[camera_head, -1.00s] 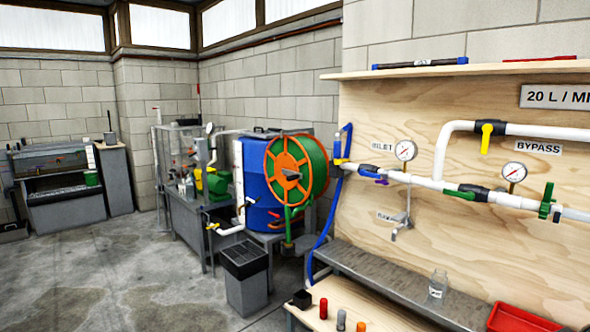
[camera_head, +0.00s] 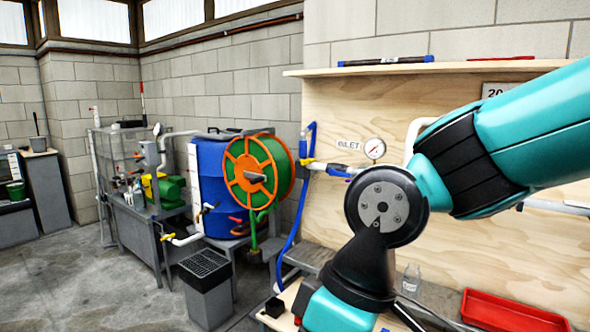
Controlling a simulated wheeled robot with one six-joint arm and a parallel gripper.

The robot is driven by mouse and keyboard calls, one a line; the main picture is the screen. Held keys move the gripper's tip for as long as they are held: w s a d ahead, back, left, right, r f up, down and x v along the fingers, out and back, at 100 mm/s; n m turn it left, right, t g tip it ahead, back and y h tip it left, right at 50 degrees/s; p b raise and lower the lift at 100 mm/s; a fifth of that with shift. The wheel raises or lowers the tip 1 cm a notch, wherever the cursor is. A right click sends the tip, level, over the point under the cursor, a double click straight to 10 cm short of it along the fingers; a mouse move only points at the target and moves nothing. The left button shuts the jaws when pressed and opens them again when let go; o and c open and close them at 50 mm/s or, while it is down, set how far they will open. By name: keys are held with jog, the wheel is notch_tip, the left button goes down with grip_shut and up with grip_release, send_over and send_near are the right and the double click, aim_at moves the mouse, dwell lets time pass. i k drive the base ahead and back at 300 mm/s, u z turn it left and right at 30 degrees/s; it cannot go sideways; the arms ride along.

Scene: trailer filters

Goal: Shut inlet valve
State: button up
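The INLET label (camera_head: 348,145) is on the plywood panel, left of a round pressure gauge (camera_head: 375,148). Below the label, a white pipe runs from a yellow fitting (camera_head: 309,163) at the blue hose to a blue valve body (camera_head: 338,170). My arm covers the pipe just right of this valve. The valve's handle position cannot be made out now. My arm fills the right side, with its elbow in front of the panel and a lower link running down out of the picture. My gripper is not visible.
A blue hose (camera_head: 293,235) hangs left of the panel, beside an orange and green reel (camera_head: 258,172). A grey bin (camera_head: 206,287) stands on the floor. A red tray (camera_head: 515,308) and a glass jar (camera_head: 411,280) are at lower right. Floor at left is open.

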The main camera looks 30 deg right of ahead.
aim_at(332, 172)
jog(key=z, duration=0.25)
jog(key=i, duration=1.15)
jog(key=z, duration=0.7)
